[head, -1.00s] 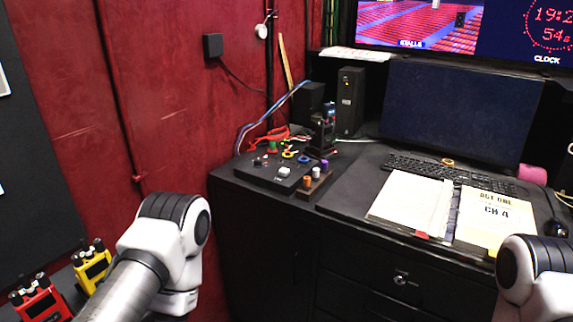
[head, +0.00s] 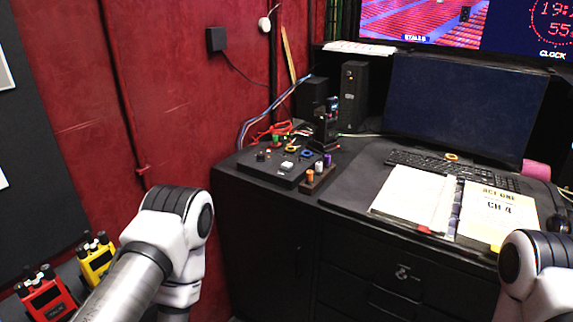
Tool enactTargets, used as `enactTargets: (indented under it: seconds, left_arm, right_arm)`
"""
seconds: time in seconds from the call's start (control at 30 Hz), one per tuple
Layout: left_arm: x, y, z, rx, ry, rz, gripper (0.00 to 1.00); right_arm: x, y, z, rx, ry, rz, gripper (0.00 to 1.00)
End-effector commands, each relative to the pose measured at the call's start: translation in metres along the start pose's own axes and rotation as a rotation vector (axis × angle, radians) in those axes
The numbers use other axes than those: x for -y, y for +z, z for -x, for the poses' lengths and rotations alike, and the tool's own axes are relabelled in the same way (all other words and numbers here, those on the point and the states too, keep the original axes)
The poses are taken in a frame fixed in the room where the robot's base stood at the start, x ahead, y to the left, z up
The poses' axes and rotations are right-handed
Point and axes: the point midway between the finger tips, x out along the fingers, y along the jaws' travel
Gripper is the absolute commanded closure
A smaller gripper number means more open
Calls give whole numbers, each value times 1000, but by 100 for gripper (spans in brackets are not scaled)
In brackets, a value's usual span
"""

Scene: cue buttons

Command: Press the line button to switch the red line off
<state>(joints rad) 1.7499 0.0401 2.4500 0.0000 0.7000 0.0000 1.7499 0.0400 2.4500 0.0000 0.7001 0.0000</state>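A black cue box (head: 262,170) lies on the left end of the dark desk, with several small buttons and knobs on its top. I cannot tell which is the line button, as labels are too small to read. Both my arms show at the bottom left and bottom right, well short of the box. Neither gripper is in view.
A small block with orange and white pieces (head: 318,176) stands right of the box. Cables (head: 262,115) run behind it. A keyboard (head: 455,170), monitor (head: 463,110) and papers (head: 412,198) fill the right. Red (head: 45,293) and yellow (head: 97,257) radios sit at the lower left.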

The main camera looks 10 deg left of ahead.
Motion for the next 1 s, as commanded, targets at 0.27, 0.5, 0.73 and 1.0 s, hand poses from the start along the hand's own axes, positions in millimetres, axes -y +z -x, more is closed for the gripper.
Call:
enactTargets:
  seconds: [0.27, 0.5, 0.73, 1.0]
  left_arm:
    - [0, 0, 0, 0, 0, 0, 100]
    - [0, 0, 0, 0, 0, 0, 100]
    - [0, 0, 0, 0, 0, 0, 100]
    - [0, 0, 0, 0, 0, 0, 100]
  right_arm:
    - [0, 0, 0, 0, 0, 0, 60]
    - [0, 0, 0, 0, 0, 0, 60]
    - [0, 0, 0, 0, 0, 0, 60]
    - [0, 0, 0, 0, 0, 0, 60]
